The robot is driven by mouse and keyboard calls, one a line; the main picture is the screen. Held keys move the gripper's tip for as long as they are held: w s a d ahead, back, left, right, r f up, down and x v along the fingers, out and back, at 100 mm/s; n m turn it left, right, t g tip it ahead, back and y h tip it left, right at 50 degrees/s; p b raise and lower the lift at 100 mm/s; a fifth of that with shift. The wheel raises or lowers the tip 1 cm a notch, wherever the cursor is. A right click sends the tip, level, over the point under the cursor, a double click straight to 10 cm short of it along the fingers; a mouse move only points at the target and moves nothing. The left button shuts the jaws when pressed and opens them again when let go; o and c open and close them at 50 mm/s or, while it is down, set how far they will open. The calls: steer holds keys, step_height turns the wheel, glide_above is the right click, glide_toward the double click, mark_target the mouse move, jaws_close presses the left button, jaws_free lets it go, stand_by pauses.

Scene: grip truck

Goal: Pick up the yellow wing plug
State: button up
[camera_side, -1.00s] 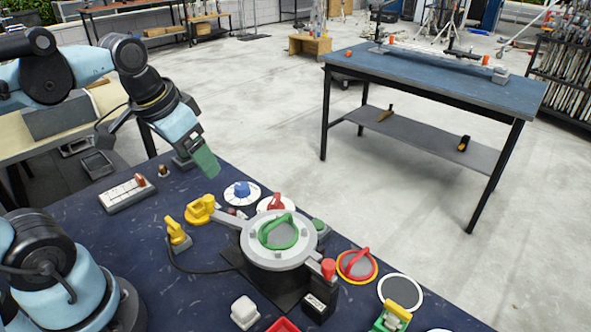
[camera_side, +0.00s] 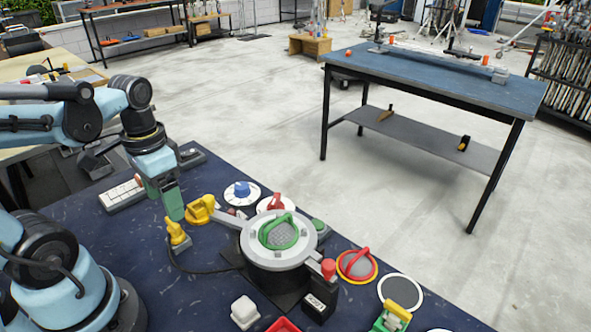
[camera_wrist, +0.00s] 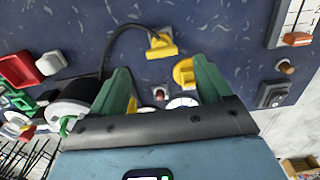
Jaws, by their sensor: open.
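A yellow piece with an upright wing-like grip (camera_side: 177,233) stands on a grey base on the blue mat, with a black cable by it. It also shows in the wrist view (camera_wrist: 161,46), beyond and between the fingertips. A second, rounder yellow piece (camera_side: 200,211) sits just behind it, beside the grey arm of the round fixture. The wrist view shows this rounder piece (camera_wrist: 184,72) by the right finger. I cannot tell surely which is the wing plug. My gripper (camera_side: 170,198), with green fingers, is open and empty, close left of both. Its fingers (camera_wrist: 160,78) are spread apart.
The round grey fixture with a green handle (camera_side: 279,232) stands right of the yellow pieces. A blue knob on a white dial (camera_side: 241,192) and a red knob (camera_side: 277,203) are behind. A white switch strip (camera_side: 122,195) lies left. Bare mat (camera_side: 105,235) lies in front left.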

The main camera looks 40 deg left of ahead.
mark_target(172, 228)
steer(key=shift+s+a+f, duration=0.1)
steer(key=shift+f, duration=2.1)
steer(key=shift+s+a+f, duration=0.1)
steer(key=shift+f, duration=2.1)
steer(key=shift+c, duration=0.3)
steer(key=c, duration=1.1)
steer(key=shift+r, duration=0.2)
